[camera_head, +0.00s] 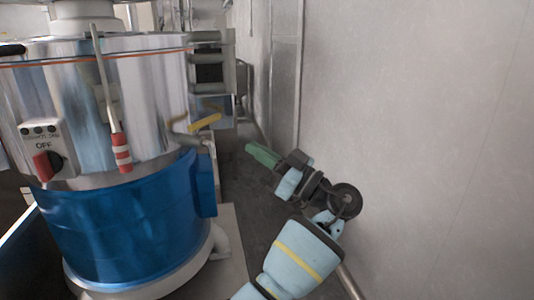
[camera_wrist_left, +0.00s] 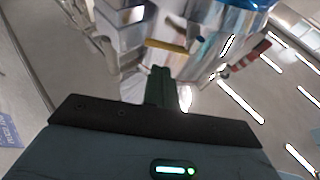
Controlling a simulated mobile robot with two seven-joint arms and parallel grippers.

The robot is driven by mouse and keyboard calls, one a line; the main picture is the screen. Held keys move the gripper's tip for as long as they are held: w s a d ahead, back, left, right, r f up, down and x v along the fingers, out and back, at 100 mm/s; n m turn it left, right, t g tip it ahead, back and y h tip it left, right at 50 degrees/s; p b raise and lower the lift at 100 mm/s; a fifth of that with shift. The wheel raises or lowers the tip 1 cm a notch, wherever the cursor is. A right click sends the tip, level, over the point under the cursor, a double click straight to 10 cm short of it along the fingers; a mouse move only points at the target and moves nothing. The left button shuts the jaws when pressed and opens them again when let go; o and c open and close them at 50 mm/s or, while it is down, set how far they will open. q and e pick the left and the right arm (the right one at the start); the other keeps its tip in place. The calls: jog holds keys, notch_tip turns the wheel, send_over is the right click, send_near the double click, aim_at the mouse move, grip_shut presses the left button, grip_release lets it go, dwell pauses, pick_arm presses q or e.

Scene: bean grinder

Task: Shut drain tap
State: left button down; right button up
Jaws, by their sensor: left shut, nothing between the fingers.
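The drain tap's yellow lever (camera_head: 205,123) is on the right side of the steel and blue grinder, above a short metal outlet pipe (camera_head: 192,141). The lever slants slightly, its right end higher. My left gripper (camera_head: 250,149) is right of the lever and a little lower in the head view, with a visible gap between them. Its green fingers are shut and empty. In the left wrist view the yellow lever (camera_wrist_left: 167,46) lies just beyond the closed fingertips (camera_wrist_left: 161,70); I see no clear contact. My right gripper is not in view.
The grinder's steel drum (camera_head: 150,85) and blue lower body (camera_head: 125,225) fill the left. A grey wall (camera_head: 420,120) closes off the right, leaving a narrow gap.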

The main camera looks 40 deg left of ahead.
aim_at(213, 121)
pick_arm(q)
jog(key=p+x, duration=0.2)
jog(key=x, duration=0.6)
jog(key=shift+a+r, duration=0.15)
jog(key=shift+a, duration=0.05)
jog(key=shift+a+r, duration=0.1)
jog(key=shift+a, duration=0.35)
